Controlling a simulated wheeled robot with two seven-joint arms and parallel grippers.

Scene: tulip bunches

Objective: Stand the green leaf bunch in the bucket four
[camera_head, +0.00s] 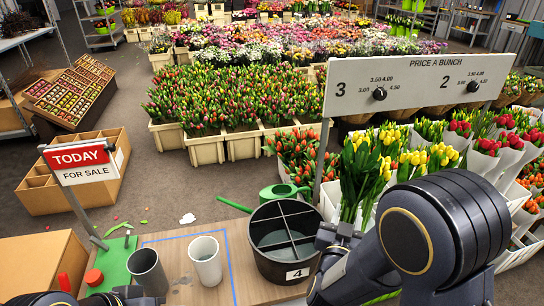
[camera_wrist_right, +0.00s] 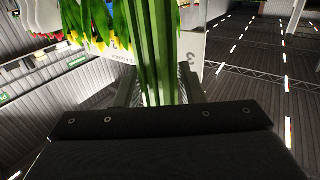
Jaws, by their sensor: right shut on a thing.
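My right gripper (camera_head: 336,240) is beside the right rim of the black bucket marked 4 (camera_head: 288,272), which has dividers inside. In the right wrist view my right gripper (camera_wrist_right: 155,95) is shut on a bunch of long green stems or leaves, the green leaf bunch (camera_wrist_right: 162,50). The top of that bunch is out of the wrist frame. In the head view I cannot separate it clearly from the yellow tulips (camera_head: 366,160) behind the gripper. My left gripper (camera_head: 130,294) is partly seen at the bottom edge; its fingers are unclear.
A green watering can (camera_head: 284,191) is behind the bucket. A price board (camera_head: 420,82) on a post stands behind my right arm. A TODAY sign (camera_head: 78,160) is at left.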

